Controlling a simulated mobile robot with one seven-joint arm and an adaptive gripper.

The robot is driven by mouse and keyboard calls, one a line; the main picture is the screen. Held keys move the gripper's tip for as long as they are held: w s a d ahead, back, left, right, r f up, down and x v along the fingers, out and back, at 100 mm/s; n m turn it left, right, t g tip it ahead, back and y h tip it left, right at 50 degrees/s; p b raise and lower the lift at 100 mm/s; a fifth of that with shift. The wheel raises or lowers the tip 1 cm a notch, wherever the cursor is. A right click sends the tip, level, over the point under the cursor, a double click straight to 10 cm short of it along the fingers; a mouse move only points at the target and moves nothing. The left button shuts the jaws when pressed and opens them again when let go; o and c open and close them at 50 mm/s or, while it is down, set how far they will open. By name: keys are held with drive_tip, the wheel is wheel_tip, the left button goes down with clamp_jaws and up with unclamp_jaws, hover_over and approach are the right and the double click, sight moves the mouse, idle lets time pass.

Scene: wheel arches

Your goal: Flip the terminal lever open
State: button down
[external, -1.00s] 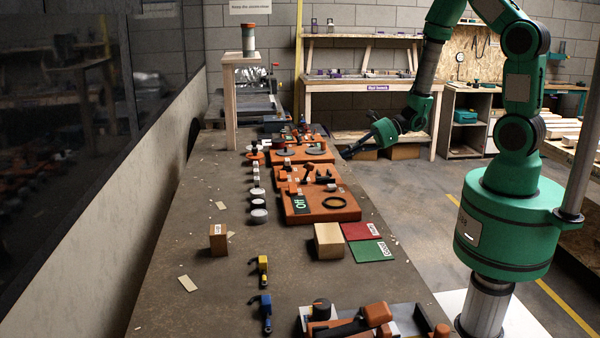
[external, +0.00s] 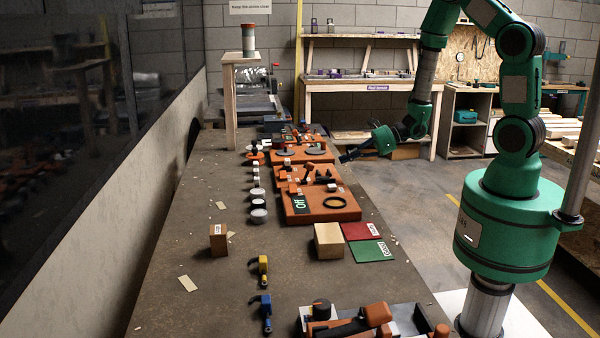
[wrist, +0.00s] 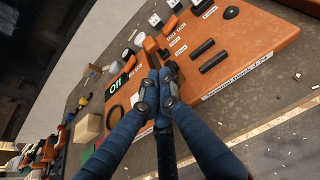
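My gripper (wrist: 158,88) shows in the wrist view with its blue fingers brought together and nothing visible between them. In the external view my gripper (external: 346,157) hangs near the right edge of the bench, beside the orange boards. In the wrist view an orange board (wrist: 255,75) with a white label strip lies beyond the fingers. It carries black bar-shaped parts (wrist: 207,55) and small labels. An orange block-like part (wrist: 151,45) stands just past the fingertips. I cannot tell which part is the terminal lever; the fingers hide some of the board.
A nearer orange board (external: 325,213) bears an "Off" sign and a black ring. A row of pale and dark knobs (external: 258,215) lines the boards' left side. A wooden block (external: 328,240) and red and green cards (external: 372,251) lie nearer. The bench's left side is mostly clear.

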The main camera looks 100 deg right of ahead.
sight(309, 162)
drive_tip(key=shift+b+x, duration=0.95)
drive_tip(key=shift+x, duration=3.45)
drive_tip(key=shift+w+r+g+p, duration=0.35)
drive_tip(key=shift+r+g+p, duration=0.25)
drive_tip(key=shift+p, duration=0.85)
drive_tip(key=shift+w+r+g+p, duration=0.4)
drive_tip(key=shift+g+p, duration=0.2)
drive_tip(key=shift+p, duration=0.65)
drive_tip(key=g+p, duration=0.1)
drive_tip(key=p, duration=0.1)
drive_tip(key=shift+w+r+p, duration=0.3)
drive_tip(key=shift+r+p, duration=0.05)
drive_tip(key=w+g+p, duration=0.1)
drive_tip(key=p, duration=0.2)
drive_tip(key=r+g+p, duration=0.1)
drive_tip(key=g+p, duration=0.1)
drive_tip(key=p, duration=0.2)
drive_tip(key=shift+w, duration=0.4)
drive_tip(key=shift+w+g+p, duration=0.35)
drive_tip(key=shift+g+p, duration=0.25)
drive_tip(key=shift+p, duration=0.5)
drive_tip(key=shift+w, duration=0.1)
drive_tip(key=shift+f, duration=0.1)
drive_tip(key=shift+p, duration=0.3)
